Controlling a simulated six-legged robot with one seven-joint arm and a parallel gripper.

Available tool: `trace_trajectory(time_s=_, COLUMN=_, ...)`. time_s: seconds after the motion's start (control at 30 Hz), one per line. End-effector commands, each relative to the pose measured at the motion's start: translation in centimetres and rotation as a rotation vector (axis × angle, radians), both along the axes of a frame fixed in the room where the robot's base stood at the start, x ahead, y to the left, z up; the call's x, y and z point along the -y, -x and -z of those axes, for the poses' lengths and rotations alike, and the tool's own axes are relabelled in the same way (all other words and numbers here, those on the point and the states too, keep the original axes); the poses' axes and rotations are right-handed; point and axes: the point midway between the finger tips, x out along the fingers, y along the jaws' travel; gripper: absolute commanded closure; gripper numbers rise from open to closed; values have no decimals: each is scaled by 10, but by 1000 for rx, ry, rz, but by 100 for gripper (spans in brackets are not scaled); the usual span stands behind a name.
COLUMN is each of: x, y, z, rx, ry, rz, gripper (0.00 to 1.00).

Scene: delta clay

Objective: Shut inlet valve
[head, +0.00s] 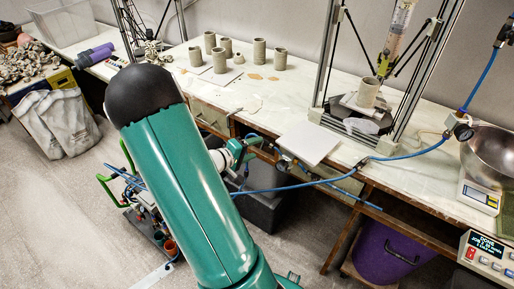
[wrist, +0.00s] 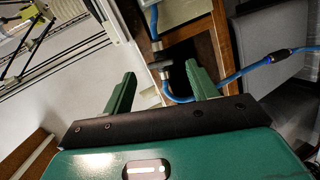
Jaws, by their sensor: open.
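A small dark valve fitting (wrist: 160,62) with blue hose on both sides shows in the wrist view, beside the bench's wooden frame. It lies just beyond the gap between my fingertips, apart from both fingers as far as I can tell. In the head view what seems to be the same fitting (head: 284,160) is small, at the bench's front edge. Its handle position is too small to tell. My gripper (wrist: 160,82) is open and empty, its two green fingers spread. In the head view my gripper (head: 250,148) is partly hidden by my green arm, left of the fitting.
Blue hose (head: 320,182) runs along the bench front and up to a gauge (head: 463,132) at right. A white board (head: 308,142) lies at the bench edge. Clay cylinders (head: 220,60) and a metal frame (head: 325,50) stand on the bench. A purple bin (head: 385,255) stands below.

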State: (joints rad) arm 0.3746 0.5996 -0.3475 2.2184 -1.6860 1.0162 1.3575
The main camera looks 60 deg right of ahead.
Motion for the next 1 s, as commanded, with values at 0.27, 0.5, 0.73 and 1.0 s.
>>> trace_trajectory(time_s=0.27, x=-57, y=-24, z=-18, rx=2, ry=-1, rz=-6, gripper=42)
trace_trajectory(time_s=0.5, x=-91, y=-37, z=-30, rx=1, ry=0, rz=-3, gripper=42)
trace_trajectory(time_s=0.73, x=-99, y=-39, z=-32, rx=-1, ry=0, rz=-1, gripper=42)
trace_trajectory(time_s=1.0, x=-98, y=-39, z=-32, rx=-1, ry=0, rz=0, gripper=42)
